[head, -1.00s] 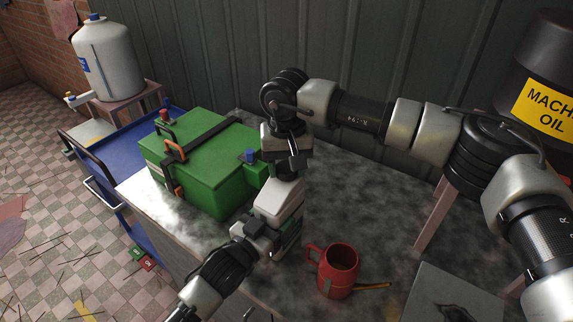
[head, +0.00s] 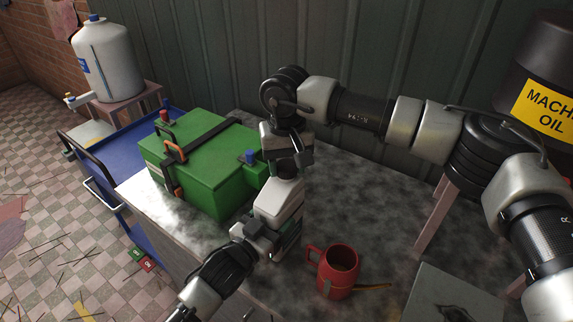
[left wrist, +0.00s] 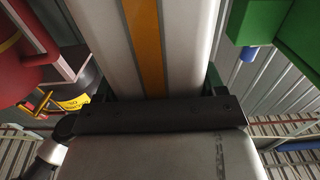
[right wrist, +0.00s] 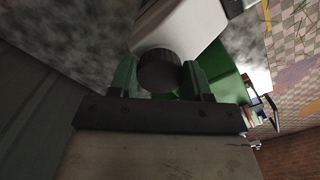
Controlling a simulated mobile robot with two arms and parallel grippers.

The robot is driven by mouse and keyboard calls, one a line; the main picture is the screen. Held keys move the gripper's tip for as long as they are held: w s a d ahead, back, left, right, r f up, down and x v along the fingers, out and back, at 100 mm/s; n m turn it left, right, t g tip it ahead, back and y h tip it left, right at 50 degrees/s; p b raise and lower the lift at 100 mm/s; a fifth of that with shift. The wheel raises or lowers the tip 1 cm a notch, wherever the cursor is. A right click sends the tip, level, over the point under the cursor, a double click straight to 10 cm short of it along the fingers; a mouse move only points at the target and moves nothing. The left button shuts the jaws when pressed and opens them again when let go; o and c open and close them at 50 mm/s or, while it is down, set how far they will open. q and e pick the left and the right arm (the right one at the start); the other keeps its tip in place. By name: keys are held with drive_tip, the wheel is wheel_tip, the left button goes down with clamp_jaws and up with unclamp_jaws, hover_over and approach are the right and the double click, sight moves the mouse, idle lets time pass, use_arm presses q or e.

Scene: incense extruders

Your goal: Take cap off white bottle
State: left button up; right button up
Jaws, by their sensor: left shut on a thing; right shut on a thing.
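The white bottle (head: 280,200) stands tilted above the table, and my left gripper (head: 262,236) is shut on its lower part. In the left wrist view the bottle's pale body (left wrist: 187,45) with an orange stripe fills the space between the fingers. My right gripper (head: 288,160) comes down from above at the bottle's top. In the right wrist view its green fingers are shut on the dark round cap (right wrist: 160,72), with the white bottle (right wrist: 185,25) just beyond. I cannot tell whether the cap is still joined to the neck.
A green box (head: 205,165) with straps sits behind left of the bottle. A red mug (head: 338,272) stands to the right, close to the bottle. A blue cart (head: 120,160) holds the left side.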

sight(287, 165)
drive_tip(key=shift+r, duration=0.8)
drive_tip(key=shift+r, duration=2)
use_arm(q)
drive_tip(key=o, duration=1.8)
